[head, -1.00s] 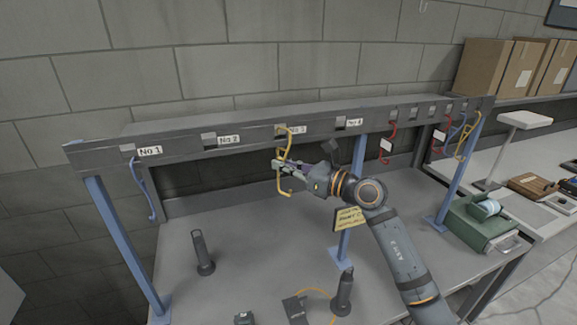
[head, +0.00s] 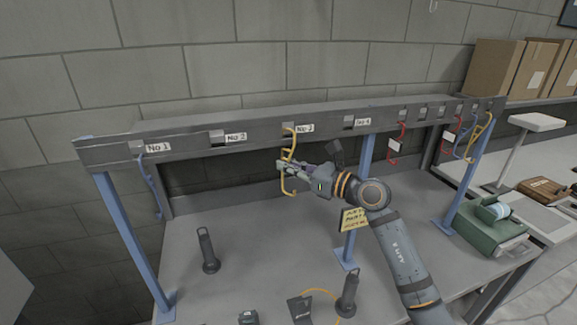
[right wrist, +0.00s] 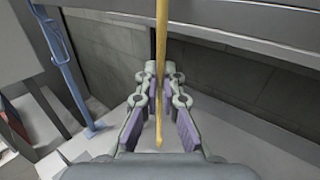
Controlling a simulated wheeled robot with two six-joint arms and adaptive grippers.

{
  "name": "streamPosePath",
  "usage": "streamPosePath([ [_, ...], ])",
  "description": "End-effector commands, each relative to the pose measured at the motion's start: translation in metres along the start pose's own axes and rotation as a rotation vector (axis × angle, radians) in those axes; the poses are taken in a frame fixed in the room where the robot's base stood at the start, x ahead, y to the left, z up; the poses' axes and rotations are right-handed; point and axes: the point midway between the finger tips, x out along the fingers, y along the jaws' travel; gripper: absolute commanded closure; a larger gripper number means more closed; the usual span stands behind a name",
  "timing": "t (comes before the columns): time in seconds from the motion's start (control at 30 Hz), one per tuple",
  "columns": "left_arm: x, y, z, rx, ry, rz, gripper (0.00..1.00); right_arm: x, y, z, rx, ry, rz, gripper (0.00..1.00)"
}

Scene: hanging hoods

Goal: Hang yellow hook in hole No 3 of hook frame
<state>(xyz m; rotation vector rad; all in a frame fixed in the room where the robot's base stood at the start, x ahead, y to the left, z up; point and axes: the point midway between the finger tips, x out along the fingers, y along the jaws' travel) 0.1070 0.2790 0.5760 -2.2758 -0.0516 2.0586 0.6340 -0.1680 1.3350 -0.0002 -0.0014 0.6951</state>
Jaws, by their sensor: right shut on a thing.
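The yellow hook (head: 286,184) hangs upright in front of the grey hook frame (head: 190,143). My right gripper (head: 285,167) is shut on its middle. The hook's curved upper end overlaps hole No 3 (head: 288,126), just left of the No 3 label (head: 306,128). I cannot tell whether its tip is inside the hole. In the right wrist view, the hook (right wrist: 161,50) is a straight yellow rod between the fingers of my right gripper (right wrist: 161,88). My left gripper is not in view.
A blue hook (head: 150,185) hangs at No 1. Red hooks (head: 396,142) and others hang farther right. Blue posts (head: 130,240) support the frame. Dark cylindrical tools (head: 208,252) stand on the table.

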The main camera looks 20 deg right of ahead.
Motion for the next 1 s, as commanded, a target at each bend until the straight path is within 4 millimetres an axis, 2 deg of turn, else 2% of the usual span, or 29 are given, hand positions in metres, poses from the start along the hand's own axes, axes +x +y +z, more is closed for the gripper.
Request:
streamPosePath([
  [1.0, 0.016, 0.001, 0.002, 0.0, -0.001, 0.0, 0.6, 0.0, 0.0, -0.018, 0.001, -0.001, 0.0, 1.0],
])
